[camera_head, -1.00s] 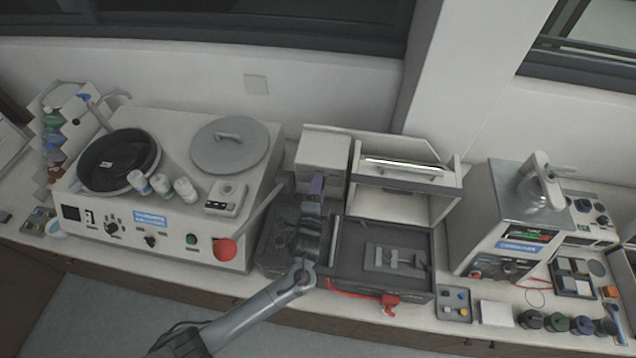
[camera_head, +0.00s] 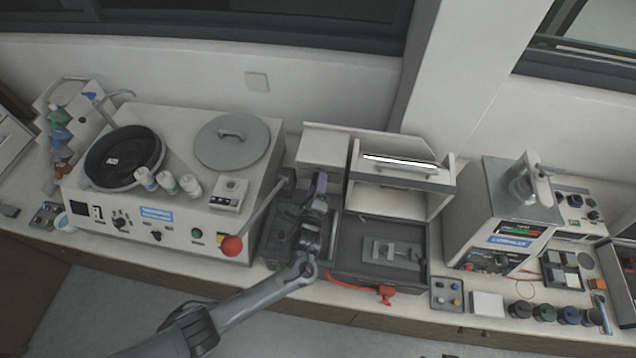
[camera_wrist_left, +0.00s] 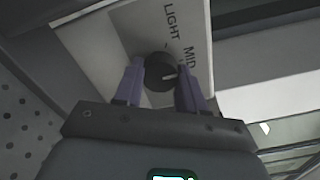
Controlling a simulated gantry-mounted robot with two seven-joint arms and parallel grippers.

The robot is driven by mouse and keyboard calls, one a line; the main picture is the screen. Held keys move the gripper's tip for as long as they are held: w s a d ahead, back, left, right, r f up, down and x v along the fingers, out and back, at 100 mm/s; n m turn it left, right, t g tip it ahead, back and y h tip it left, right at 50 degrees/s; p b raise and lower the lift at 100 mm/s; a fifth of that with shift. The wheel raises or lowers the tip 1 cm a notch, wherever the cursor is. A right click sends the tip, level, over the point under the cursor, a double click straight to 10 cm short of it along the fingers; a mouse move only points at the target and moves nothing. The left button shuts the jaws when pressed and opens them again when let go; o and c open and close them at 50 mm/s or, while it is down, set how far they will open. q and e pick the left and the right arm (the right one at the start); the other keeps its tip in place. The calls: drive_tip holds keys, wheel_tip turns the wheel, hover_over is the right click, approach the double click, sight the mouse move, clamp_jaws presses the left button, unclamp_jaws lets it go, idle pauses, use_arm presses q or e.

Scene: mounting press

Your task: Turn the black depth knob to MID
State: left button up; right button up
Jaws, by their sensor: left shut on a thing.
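In the head view my left gripper (camera_head: 319,184) is at the front of the white box (camera_head: 321,152) of the cutting machine, and the knob is hidden there. My right gripper is not in view.
On the left, a polishing machine (camera_head: 90,195) has a lever with a red ball (camera_head: 231,246) near my arm. The mounting press (camera_head: 503,225) stands at the right.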

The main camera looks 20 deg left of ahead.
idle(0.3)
use_arm(q)
drive_tip(key=o, duration=1.1)
drive_tip(key=shift+s, duration=0.1)
drive_tip(key=shift+s, duration=0.25)
drive_tip(key=s, duration=0.3)
drive_tip(key=s+d, duration=0.1)
drive_tip(key=s, duration=0.2)
drive_tip(key=s+d, duration=0.1)
drive_tip(key=s, duration=0.3)
drive_tip(key=shift+b, duration=0.4)
